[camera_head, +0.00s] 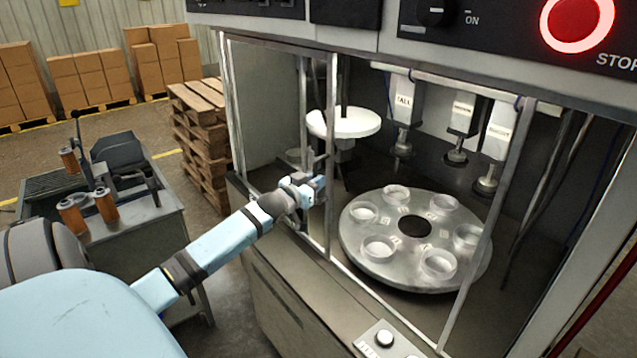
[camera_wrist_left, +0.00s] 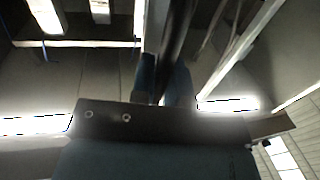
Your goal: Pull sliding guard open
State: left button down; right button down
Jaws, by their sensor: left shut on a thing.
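The sliding guard (camera_head: 331,120) is a clear panel in a thin metal frame on the front of the machine. My left gripper (camera_head: 318,188) is at the guard's upright frame, left of the round turntable (camera_head: 363,258). In the left wrist view, a dark upright bar (camera_wrist_left: 176,42) runs between the fingers of my left gripper (camera_wrist_left: 172,85). The gripper is shut on this bar, which looks like the guard's handle. The fingers partly hide the bar. I cannot tell how far the guard stands open. My right gripper is not in view.
The turntable holds several clear cups, with press heads (camera_head: 403,140) above. A white disc (camera_head: 344,122) stands at the back left. A button box (camera_head: 386,342) sits on the front ledge. A cart (camera_head: 150,220) with orange cartridges and stacked pallets (camera_head: 202,130) stand left.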

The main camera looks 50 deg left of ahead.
pick_arm(q)
jog(key=shift+a, duration=0.5)
jog(key=shift+f, duration=0.1)
jog(key=c, duration=1.2)
grip_release()
jog(key=shift+o, duration=0.2)
jog(key=s+d+b, duration=0.1)
jog(key=s+b, duration=0.1)
jog(key=s, duration=1.1)
jog(key=shift+s+d, duration=0.35)
jog(key=shift+s, duration=0.05)
